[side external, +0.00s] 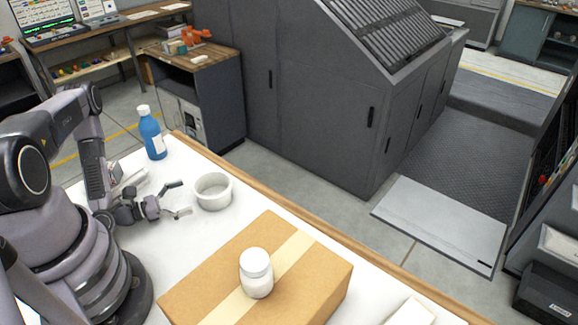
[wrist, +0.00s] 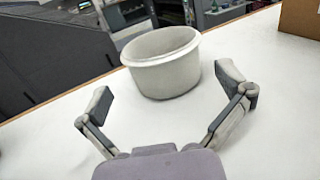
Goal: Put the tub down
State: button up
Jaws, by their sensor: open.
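The tub (side external: 213,192) is a round, light grey-white open container standing upright on the white table. In the wrist view the tub (wrist: 163,75) sits just beyond my fingertips, centred slightly left between them. My gripper (side external: 184,198) is open and low over the table, to the left of the tub in the side view. In the wrist view my gripper (wrist: 168,85) has its two fingers spread wide with nothing held between them. The tub appears to rest on the tabletop, apart from both fingers.
A cardboard box (side external: 300,262) with a white-lidded jar (side external: 256,272) on top stands in front right of the tub. A blue bottle (side external: 152,135) stands behind left near the table edge. A white block (side external: 411,312) lies at the lower right. The table's wooden edge (side external: 262,194) runs behind the tub.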

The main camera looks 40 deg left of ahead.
jog(key=shift+s+a+r, duration=0.1)
jog(key=shift+s+r, duration=0.05)
jog(key=d+r+m+g+h, duration=0.4)
jog(key=r+m+g, duration=0.45)
jog(key=r, duration=0.25)
jog(key=d+r+m+g+h, duration=0.45)
jog(key=r+m+g, duration=0.25)
jog(key=r+m, duration=0.35)
jog(key=s+r+m+t+y, duration=0.2)
jog(key=s+r+m+y, duration=0.4)
jog(key=r+y, duration=0.1)
jog(key=s+r+m+t+y, duration=0.2)
jog(key=s+r+m+y, duration=0.4)
jog(key=r+y, duration=0.2)
notch_tip(320, 180, up, 2)
jog(key=shift+a+r+m, duration=0.1)
jog(key=shift+a+m, duration=0.2)
